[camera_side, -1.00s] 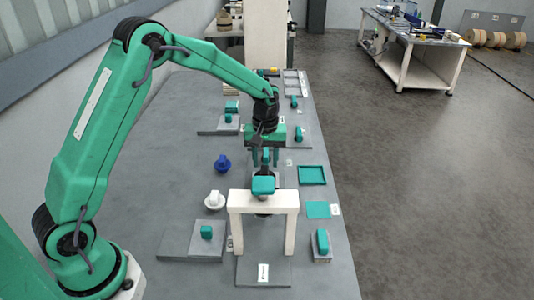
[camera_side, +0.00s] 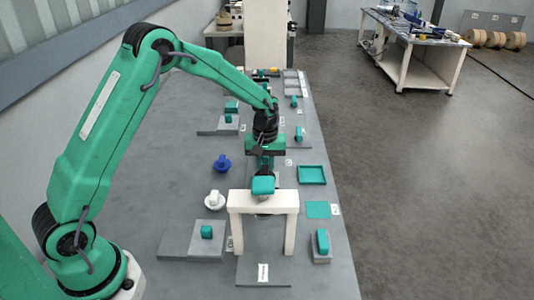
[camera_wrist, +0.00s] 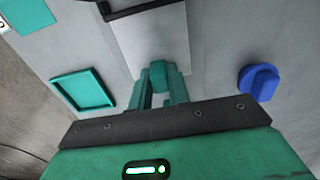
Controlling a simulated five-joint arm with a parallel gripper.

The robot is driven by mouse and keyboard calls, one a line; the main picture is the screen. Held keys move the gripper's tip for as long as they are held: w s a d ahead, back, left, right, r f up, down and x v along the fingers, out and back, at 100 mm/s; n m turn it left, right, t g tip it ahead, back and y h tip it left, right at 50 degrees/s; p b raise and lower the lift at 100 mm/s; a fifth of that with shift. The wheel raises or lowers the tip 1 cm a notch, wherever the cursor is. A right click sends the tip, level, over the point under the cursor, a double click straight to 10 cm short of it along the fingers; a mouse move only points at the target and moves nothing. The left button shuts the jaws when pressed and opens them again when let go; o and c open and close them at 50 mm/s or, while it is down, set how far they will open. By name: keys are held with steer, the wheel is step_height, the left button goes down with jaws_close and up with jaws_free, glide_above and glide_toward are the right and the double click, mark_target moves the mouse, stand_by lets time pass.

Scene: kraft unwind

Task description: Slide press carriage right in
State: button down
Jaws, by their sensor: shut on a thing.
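The white press frame (camera_side: 264,199) stands as an arch on the table, with a teal block (camera_side: 263,185) on its top. A grey plate (camera_side: 262,250) with a white label lies under and in front of it. In the wrist view my gripper (camera_wrist: 158,78) is shut on a small teal knob (camera_wrist: 158,72). The knob is at the near end of a pale grey plate (camera_wrist: 160,38), which runs toward a dark bar. In the side view my gripper (camera_side: 265,166) is just behind the arch; the teal block hides its fingertips and the knob.
A blue knobbed piece (camera_side: 222,163) and a white one (camera_side: 215,199) stand left of the arch. A teal tray (camera_side: 312,175) and a flat teal square (camera_side: 318,210) lie to its right. A grey block with a teal handle (camera_side: 322,242) stands near the table's right edge.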

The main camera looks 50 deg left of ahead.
steer(key=shift+s, duration=0.1)
steer(key=shift+s+d, duration=1.3)
steer(key=shift+d, duration=0.1)
steer(key=c, duration=1.3)
jaws_free()
steer(key=shift+r, duration=3.9)
